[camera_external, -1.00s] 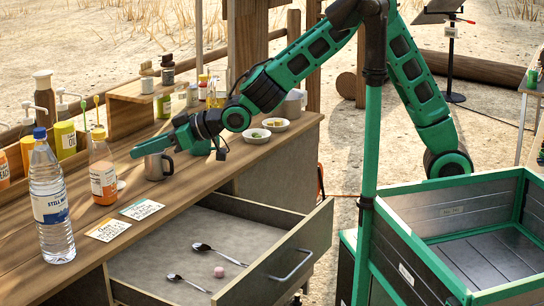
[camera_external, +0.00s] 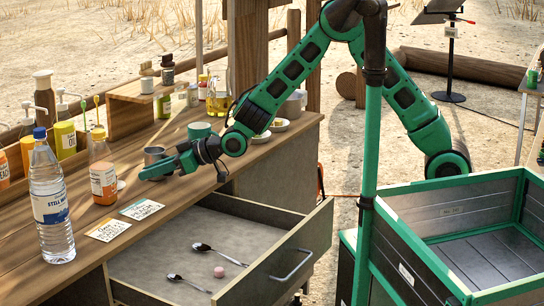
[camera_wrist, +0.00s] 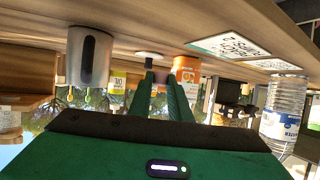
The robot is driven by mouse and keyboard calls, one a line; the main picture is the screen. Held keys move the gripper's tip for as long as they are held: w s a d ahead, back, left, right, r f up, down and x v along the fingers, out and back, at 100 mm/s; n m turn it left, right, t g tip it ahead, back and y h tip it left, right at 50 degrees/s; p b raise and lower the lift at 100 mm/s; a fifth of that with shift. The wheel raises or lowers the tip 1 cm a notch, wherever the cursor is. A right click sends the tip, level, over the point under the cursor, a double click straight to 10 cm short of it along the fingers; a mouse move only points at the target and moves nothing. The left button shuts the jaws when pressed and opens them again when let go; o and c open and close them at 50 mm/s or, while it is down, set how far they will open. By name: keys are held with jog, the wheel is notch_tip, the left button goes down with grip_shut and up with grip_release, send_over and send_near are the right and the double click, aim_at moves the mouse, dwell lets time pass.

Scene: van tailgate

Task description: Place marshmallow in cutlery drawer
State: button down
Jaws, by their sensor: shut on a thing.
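My gripper (camera_external: 145,174) is low over the wooden worktop, in front of the metal mug (camera_external: 153,154). In the wrist view its two green fingers (camera_wrist: 162,90) are close together on a small, dim, slightly pinkish object (camera_wrist: 160,78). It is too small and dark to tell whether it is a marshmallow. The cutlery drawer (camera_external: 245,222) stands open below the worktop, to the right of my gripper. A pink marshmallow-like piece (camera_external: 219,272) lies in it beside two spoons (camera_external: 210,250).
An orange-labelled bottle (camera_external: 103,178), a water bottle (camera_external: 50,205) and two cards (camera_external: 108,230) stand or lie left of my gripper. The metal mug shows close in the wrist view (camera_wrist: 90,58). A teal cup (camera_external: 199,130) stands behind my arm.

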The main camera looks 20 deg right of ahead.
aim_at(155, 194)
jog(key=shift+w+f, duration=0.2)
jog(key=shift+f, duration=2)
jog(key=shift+f, duration=0.1)
jog(key=c, duration=1.6)
grip_release()
jog(key=shift+c, duration=0.2)
jog(key=shift+d+r, duration=0.2)
jog(key=v, duration=1.1)
jog(key=shift+s+d+r, duration=0.1)
jog(key=shift+s+d, duration=0.05)
jog(key=shift+d, duration=0.15)
